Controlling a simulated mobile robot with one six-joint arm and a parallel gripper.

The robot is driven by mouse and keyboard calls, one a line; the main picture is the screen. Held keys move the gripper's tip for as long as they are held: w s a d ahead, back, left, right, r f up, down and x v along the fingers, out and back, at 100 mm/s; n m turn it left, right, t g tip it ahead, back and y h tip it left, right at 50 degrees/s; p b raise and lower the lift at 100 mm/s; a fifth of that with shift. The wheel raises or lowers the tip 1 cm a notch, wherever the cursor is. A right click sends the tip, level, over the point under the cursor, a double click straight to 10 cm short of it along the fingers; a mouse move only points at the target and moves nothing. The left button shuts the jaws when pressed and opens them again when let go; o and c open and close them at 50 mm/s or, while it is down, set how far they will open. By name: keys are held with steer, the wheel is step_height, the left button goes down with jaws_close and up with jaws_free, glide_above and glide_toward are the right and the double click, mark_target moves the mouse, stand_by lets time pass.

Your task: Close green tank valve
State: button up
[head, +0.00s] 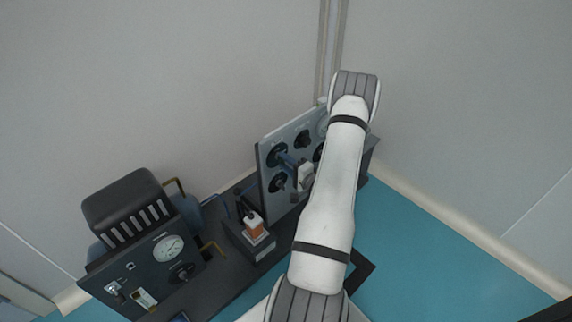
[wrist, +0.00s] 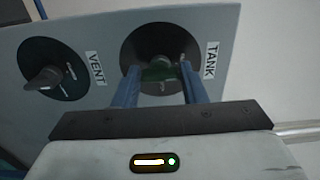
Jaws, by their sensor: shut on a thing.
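The green tank valve (wrist: 158,74) sits on a round black dial on the grey panel, beside a label reading TANK (wrist: 211,60). My gripper (wrist: 160,78) has its two blue fingers on either side of the green handle and is shut on it. The fingers hide the sides of the handle.
A vent valve (wrist: 44,82) with a dark knob is left of the tank valve, near its VENT label (wrist: 93,68). In the head view, an orange-and-white device (head: 254,226) and a dark gauge box (head: 150,262) stand left of the panel. Teal floor is clear at right.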

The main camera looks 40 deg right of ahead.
steer(key=o, duration=1)
steer(key=shift+s, duration=0.1)
steer(key=s+p, duration=0.1)
steer(key=s, duration=0.6)
steer(key=shift+s+d+p, duration=0.3)
steer(key=shift+p, duration=0.1)
